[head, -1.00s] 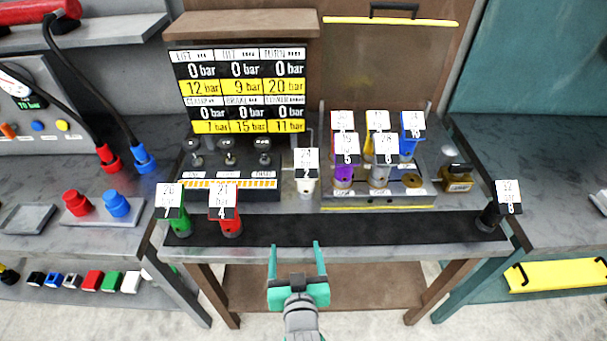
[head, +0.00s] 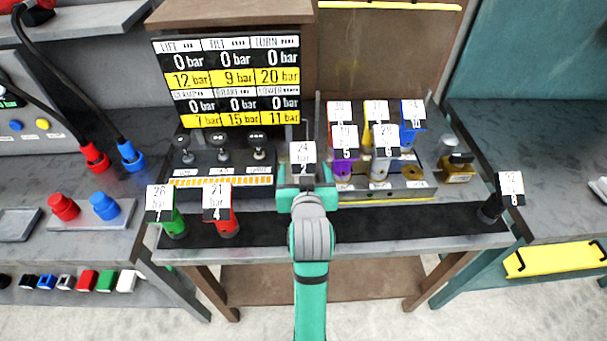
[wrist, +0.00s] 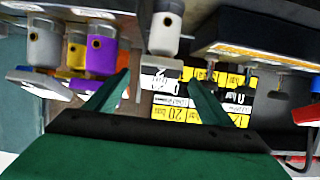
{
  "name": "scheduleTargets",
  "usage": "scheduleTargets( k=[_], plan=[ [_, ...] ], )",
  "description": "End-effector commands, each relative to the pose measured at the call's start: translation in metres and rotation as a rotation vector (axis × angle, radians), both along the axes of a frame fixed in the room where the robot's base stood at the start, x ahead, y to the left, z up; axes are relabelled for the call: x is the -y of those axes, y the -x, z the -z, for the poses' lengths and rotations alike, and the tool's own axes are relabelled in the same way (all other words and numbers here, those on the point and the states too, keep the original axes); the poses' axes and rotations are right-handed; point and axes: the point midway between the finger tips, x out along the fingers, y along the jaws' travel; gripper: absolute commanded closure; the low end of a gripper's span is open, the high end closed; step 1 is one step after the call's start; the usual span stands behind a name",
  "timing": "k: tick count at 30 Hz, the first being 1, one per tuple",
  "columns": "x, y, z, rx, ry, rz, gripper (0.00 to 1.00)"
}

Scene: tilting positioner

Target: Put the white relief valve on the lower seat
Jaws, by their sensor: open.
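The white relief valve stands upright between the gauge unit and the valve block; its tag reads 24 bar, 2. Its body shows in the wrist view (wrist: 165,32), but my gripper largely hides it in the head view. My gripper (head: 305,176) is open around or just in front of it; contact cannot be told. In the wrist view my spread fingers (wrist: 158,84) point toward the valve. An empty brass-ringed seat (head: 411,183) is at the block's front right, matching the LOWER place on the display; its own label is unreadable.
Purple (head: 343,168), grey (head: 378,172), yellow (head: 367,133) and blue (head: 409,136) valves crowd the block. Green (head: 174,225) and red (head: 228,225) valves stand front left, a black one (head: 488,212) front right. A brass padlock-like item (head: 456,172) sits beside the block.

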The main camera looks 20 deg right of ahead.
Motion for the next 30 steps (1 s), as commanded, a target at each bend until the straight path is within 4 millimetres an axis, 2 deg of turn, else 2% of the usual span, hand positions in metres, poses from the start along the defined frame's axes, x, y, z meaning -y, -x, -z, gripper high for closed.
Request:
scheduleTargets(
  k=[8, 16, 26, 30],
  plan=[
    [0.005, -0.018, 0.007, 0.0, 0.0, 0.0, 0.25],
    [0.016, -0.05, 0.02, 0.001, 0.0, 0.002, 0.25],
    [0.018, -0.056, 0.023, 0.001, 0.0, 0.002, 0.25],
    [0.018, -0.055, 0.023, 0.001, 0.0, 0.002, 0.56]
  ],
)
